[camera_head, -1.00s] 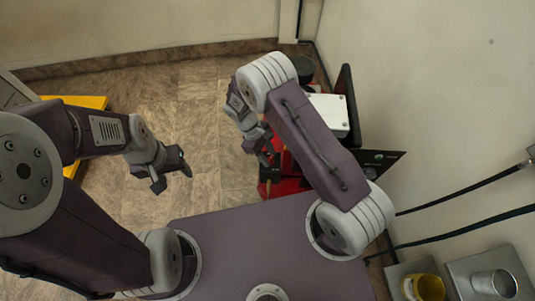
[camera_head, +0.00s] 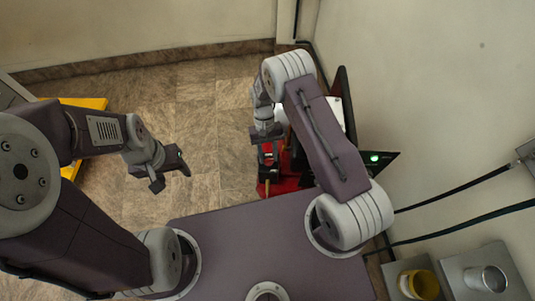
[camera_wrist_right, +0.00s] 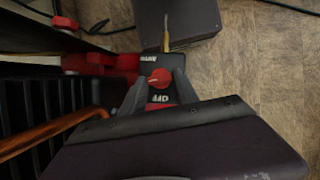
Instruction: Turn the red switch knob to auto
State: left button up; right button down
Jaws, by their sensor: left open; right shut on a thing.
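The red switch knob (camera_wrist_right: 160,78) shows in the right wrist view, between the two fingers of my right gripper (camera_wrist_right: 161,88). The gripper is shut on it. A small pale mark lies on the knob's left side. White lettering shows on the plate just below the knob, and a smaller word above it is too small to read surely. In the head view my right gripper (camera_head: 269,166) is at the red machine (camera_head: 285,186), and the knob cannot be made out there. My left gripper (camera_head: 172,170) is open and empty above the floor, well left of the machine.
A green lamp (camera_head: 375,158) glows on a black panel right of my right arm. A yellow platform (camera_head: 85,103) stands at the left. A yellow cup (camera_head: 419,285) and a metal cup (camera_head: 487,280) are at lower right. The tiled floor (camera_head: 200,100) between is clear.

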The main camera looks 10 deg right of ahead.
jog(key=shift+d+m+y+p, duration=0.1)
jog(key=shift+m+y+p, duration=0.3)
jog(key=shift+m, duration=1.2)
jog(key=c, duration=0.9)
grip_release()
jog(key=v, duration=0.9)
jog(key=shift+d, duration=0.25)
jog(key=shift+s, duration=0.1)
